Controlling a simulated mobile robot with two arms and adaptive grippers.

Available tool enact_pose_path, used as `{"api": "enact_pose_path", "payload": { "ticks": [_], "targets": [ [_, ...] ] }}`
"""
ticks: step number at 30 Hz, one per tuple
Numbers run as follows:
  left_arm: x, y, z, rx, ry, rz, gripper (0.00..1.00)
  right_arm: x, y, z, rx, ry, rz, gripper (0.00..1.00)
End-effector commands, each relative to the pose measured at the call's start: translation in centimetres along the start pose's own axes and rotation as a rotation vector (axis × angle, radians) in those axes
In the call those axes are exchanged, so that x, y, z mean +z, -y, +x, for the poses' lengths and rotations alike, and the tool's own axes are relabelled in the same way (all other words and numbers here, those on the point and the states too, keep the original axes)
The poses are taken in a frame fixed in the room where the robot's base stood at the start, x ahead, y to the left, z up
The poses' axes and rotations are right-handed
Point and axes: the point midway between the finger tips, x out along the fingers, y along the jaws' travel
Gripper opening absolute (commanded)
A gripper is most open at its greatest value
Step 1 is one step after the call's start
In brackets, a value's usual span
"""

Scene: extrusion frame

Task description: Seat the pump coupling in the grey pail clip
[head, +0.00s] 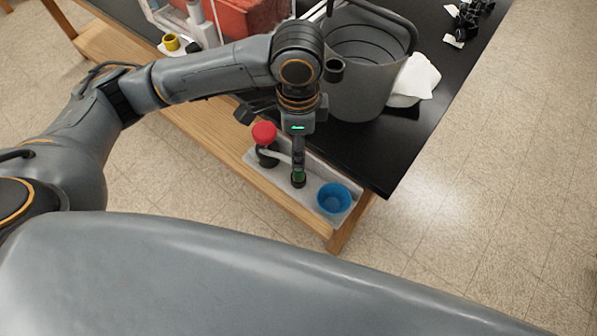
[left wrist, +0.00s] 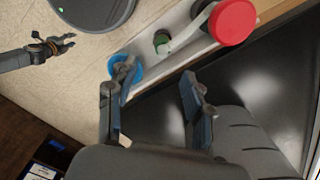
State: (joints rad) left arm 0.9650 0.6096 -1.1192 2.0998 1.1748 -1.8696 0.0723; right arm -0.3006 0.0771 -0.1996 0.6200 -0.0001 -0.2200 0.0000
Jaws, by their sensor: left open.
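A short dark cylinder with a green top, which looks like the pump coupling (head: 298,181), stands in a pale tray; in the left wrist view (left wrist: 162,42) a white hose runs from it to a red-topped pump (head: 264,133). My left gripper (head: 299,160) points down above the coupling. In the left wrist view its jaws (left wrist: 158,90) are apart with nothing between them. The grey pail (head: 365,85) stands on the black table, with a dark round clip (head: 335,70) on its left side. My right gripper (left wrist: 60,44) shows small at the left wrist view's left; its jaw state is unclear.
A blue bowl (head: 333,198) sits at the tray's right end. A white cloth (head: 414,78) lies by the pail. A red bin (head: 250,18) and a yellow cup (head: 171,42) are at the back left. Small dark parts (head: 468,20) lie at the back right.

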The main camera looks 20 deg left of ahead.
Motion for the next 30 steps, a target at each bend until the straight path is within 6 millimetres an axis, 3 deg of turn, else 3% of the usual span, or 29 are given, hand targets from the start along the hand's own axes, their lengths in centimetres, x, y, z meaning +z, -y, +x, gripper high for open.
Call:
{"api": "enact_pose_path", "payload": {
  "ticks": [3, 7, 16, 24, 30],
  "targets": [
    [0.1, -0.1, 2.7, 0.005, 0.004, -0.001, 0.51, 0.0, -0.1, 0.0, 0.002, 0.000, -0.001, 0.34],
    [0.0, 0.0, 4.9, 0.002, 0.001, -0.001, 0.51, 0.0, -0.2, -0.1, 0.003, 0.001, -0.002, 0.34],
    [0.0, 0.2, 7.3, 0.002, 0.000, -0.002, 0.51, 0.0, -0.3, -0.3, 0.004, 0.001, -0.002, 0.34],
    [0.1, 0.5, 11.0, 0.000, -0.001, 0.001, 0.51, 0.0, -0.3, -0.9, 0.004, 0.001, -0.002, 0.34],
    [0.0, 0.5, 11.6, -0.002, -0.003, 0.002, 0.51, -0.1, -0.3, -0.9, 0.004, 0.000, -0.002, 0.34]
  ]
}}
